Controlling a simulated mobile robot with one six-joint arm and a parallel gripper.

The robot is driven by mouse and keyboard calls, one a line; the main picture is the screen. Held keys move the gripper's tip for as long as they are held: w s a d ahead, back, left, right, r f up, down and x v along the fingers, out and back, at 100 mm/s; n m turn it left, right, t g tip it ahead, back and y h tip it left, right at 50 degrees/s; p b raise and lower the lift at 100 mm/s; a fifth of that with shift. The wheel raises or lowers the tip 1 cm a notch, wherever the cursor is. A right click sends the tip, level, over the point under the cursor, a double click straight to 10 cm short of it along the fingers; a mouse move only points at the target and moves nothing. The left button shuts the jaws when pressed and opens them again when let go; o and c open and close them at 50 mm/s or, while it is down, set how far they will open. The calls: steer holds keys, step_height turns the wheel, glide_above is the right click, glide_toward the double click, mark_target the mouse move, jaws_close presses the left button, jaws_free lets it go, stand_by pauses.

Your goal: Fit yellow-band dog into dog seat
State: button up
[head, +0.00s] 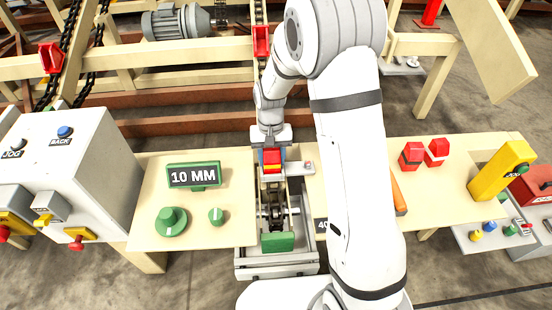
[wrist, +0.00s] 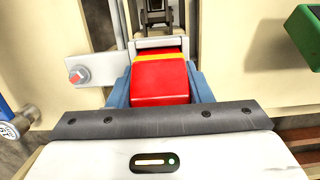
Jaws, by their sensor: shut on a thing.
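The yellow-band dog (head: 272,160) is a red block with a yellow stripe. It also shows in the wrist view (wrist: 161,82), between the blue fingers of my gripper (wrist: 160,90). In the wrist view a grey metal bracket, which looks like the dog seat (wrist: 160,43), stands right at the dog's far end. The dog's underside is hidden, so I cannot tell whether it sits in the seat.
Two red dogs (head: 412,155) (head: 437,151) stand on the right table. A 10 MM sign (head: 194,176), a green flanged knob (head: 171,221) and a small green knob (head: 216,216) are on the left table. A green block (head: 277,242) lies on the metal carriage.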

steer(key=shift+f, duration=0.15)
steer(key=o, duration=1.3)
steer(key=r, duration=0.3)
steer(key=w+r+p, duration=0.1)
steer(key=r, duration=0.3)
steer(key=r+p, duration=0.1)
steer(key=r, duration=0.2)
steer(key=shift+w+r, duration=0.35)
steer(key=shift+d+r, duration=0.1)
steer(key=shift+r, duration=0.6)
steer(key=s+d+r+t, duration=0.1)
steer(key=s+d+r, duration=0.2)
steer(key=s, duration=0.4)
steer(key=s+d+r+t, duration=0.1)
steer(key=s+d+r, duration=0.2)
steer(key=s, duration=0.4)
steer(key=s+d+r+t, duration=0.1)
steer(key=s+d+r, duration=0.1)
steer(key=s+d, duration=0.3)
steer(key=shift+s+d+r+t, duration=0.15)
steer(key=shift+s+r+t, duration=0.05)
steer(key=shift+s, duration=0.55)
steer(key=shift+s+d+r+t, duration=0.15)
steer(key=shift+s+r+t, duration=0.05)
steer(key=shift+s, duration=0.5)
